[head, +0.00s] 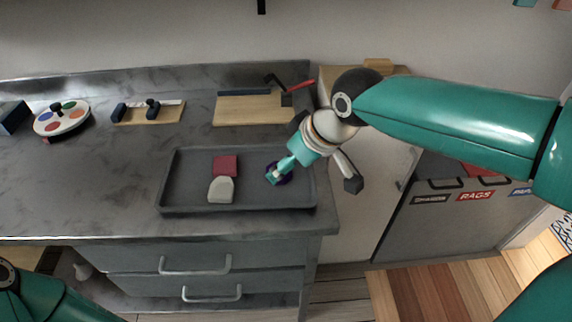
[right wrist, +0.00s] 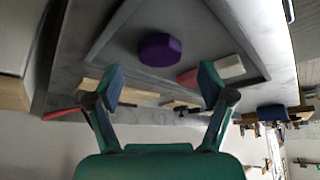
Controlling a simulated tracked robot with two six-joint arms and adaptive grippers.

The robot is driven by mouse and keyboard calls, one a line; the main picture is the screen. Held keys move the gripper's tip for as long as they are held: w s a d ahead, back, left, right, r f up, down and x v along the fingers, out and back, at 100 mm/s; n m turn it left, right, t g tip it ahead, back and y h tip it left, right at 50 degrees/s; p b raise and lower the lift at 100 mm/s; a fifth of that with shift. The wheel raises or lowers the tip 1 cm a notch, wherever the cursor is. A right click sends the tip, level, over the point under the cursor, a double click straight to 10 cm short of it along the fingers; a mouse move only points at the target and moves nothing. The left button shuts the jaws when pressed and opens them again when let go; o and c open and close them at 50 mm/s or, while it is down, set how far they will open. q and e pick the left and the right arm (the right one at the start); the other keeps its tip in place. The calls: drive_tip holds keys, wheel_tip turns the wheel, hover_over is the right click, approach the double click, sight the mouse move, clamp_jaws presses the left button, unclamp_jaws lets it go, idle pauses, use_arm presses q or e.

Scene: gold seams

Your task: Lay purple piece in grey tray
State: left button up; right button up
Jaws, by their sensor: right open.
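The purple piece (head: 287,179) is in the right part of the grey tray (head: 240,210), partly hidden by my right gripper (head: 277,176) in the head view. In the right wrist view the purple piece (right wrist: 160,47) is a dark, many-sided block that appears to lie on the floor of the tray (right wrist: 205,48). My right gripper (right wrist: 160,80) is open, with its fingers apart and nothing between them; the piece shows clear beyond the fingertips. My left gripper is out of view.
A red piece (head: 226,165) and a whitish piece (head: 221,190) lie in the middle of the tray. Behind it are a wooden board (head: 250,108), a small board with dark blocks (head: 150,112) and a round palette (head: 62,118). The counter left of the tray is clear.

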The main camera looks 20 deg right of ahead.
drive_tip(key=p+v, duration=0.1)
drive_tip(key=v, duration=0.7)
drive_tip(key=shift+r, duration=0.15)
drive_tip(key=shift+s, duration=0.1)
